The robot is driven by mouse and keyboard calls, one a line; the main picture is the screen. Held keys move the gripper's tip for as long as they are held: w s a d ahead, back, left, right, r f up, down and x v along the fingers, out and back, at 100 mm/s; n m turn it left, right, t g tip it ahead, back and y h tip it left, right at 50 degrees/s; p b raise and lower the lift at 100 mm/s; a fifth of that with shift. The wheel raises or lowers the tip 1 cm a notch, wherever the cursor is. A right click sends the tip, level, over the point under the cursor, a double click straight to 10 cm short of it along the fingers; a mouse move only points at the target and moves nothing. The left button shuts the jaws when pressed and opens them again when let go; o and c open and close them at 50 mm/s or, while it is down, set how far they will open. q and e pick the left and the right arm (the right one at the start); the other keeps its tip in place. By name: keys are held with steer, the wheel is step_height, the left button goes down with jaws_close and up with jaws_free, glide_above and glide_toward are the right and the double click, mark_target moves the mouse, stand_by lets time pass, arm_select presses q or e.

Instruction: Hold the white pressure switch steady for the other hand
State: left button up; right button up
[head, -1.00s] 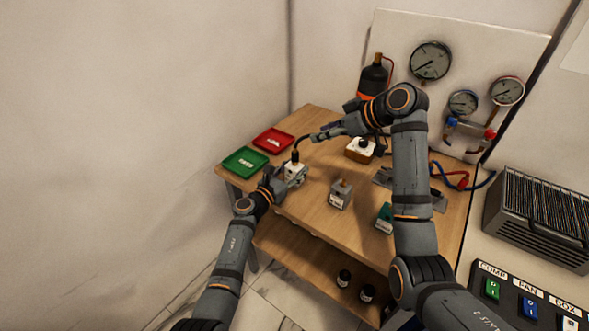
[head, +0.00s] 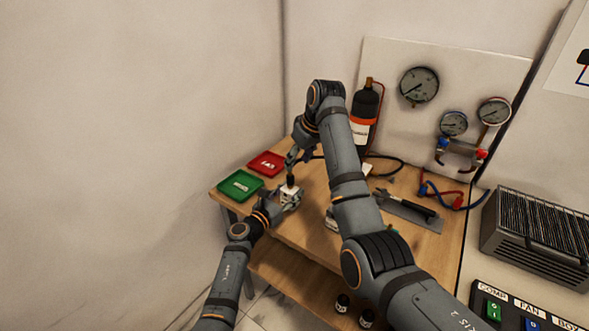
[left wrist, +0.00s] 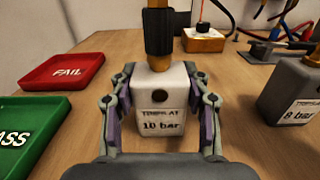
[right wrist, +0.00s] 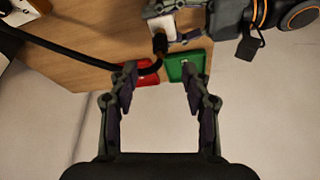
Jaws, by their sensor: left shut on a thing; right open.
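The white pressure switch (left wrist: 160,95), labelled "TRIPS AT 10 bar", stands upright between the fingers of my left gripper (left wrist: 157,110) in the left wrist view. The fingers are shut on its two sides. A brass fitting (left wrist: 157,67) with a dark upper part sits on top of the switch. In the head view the switch (head: 289,194) is at the table's left side, with my left gripper (head: 284,200) on it. My right gripper (head: 293,160) is just above and behind it. In the right wrist view the right gripper (right wrist: 160,97) is open and empty, with the black hose (right wrist: 90,57) beyond its fingertips.
A red FAIL tray (left wrist: 65,71) and a green PASS tray (left wrist: 28,125) lie left of the switch. A grey "8 bar" switch (left wrist: 292,95) stands to the right. A gauge panel (head: 440,60) stands at the back.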

mark_target(292, 175)
steer(key=x, duration=0.9)
steer(key=shift+w+a+f, duration=0.15)
steer(key=shift+f, duration=0.15)
jaws_close()
